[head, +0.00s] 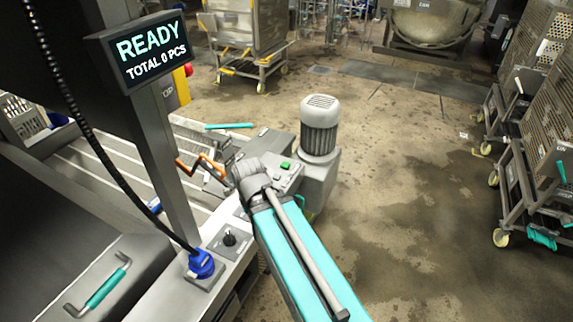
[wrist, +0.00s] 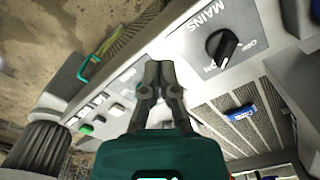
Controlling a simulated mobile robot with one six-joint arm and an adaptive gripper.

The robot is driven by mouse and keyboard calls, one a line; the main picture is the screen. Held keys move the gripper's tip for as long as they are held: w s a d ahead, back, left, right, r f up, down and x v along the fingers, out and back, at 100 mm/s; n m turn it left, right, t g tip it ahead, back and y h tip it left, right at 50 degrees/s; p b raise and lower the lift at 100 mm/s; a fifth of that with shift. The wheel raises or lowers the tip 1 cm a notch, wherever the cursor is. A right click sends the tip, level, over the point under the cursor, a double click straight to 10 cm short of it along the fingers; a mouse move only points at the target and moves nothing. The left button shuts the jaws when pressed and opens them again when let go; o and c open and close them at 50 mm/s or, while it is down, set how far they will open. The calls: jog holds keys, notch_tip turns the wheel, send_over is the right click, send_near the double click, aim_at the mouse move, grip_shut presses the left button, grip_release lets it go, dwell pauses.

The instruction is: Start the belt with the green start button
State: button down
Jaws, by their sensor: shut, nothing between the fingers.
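The green start button (head: 285,165) sits on the grey control panel beside the motor in the head view. In the wrist view the green button (wrist: 86,129) is at lower left, in a row with several pale buttons. My gripper (wrist: 160,68) is shut and empty in the wrist view, above the panel area between the buttons and the MAINS knob (wrist: 222,47). The fingertips are apart from the green button, to its right in that view. In the head view my arm covers part of the panel. The display (head: 150,50) reads READY, TOTAL 0 PCS.
The ribbed grey motor (head: 320,125) stands close to the buttons. An orange crank-like handle (head: 200,167) is left of my arm. A black knob (head: 229,238) and a blue connector (head: 201,264) are nearer. Wheeled racks (head: 535,170) stand at right; the floor between is open.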

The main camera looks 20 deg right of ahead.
jog(key=shift+w+d, duration=0.1)
jog(key=shift+w, duration=0.45)
jog(key=w+d, duration=0.1)
jog(key=w, duration=0.1)
jog(key=w+d+y, duration=0.1)
jog(key=w, duration=0.1)
jog(key=w+t+y, duration=0.1)
jog(key=w, duration=0.2)
jog(key=shift+w+d, duration=0.1)
jog(key=shift+d, duration=0.3)
jog(key=w+d+r+t+y, duration=0.1)
jog(key=w+d+t+y, duration=0.1)
jog(key=w+d, duration=0.5)
notch_tip(320, 180, up, 4)
jog(key=f+t+y+b, duration=0.1)
jog(key=t+y, duration=0.1)
jog(key=t, duration=0.2)
send_over(286, 165)
jog(key=shift+r, duration=0.25)
jog(key=shift+f+b, duration=0.2)
jog(key=shift+b, duration=0.1)
notch_tip(286, 165, down, 8)
jog(key=b, duration=0.8)
jog(key=shift+f, duration=0.2)
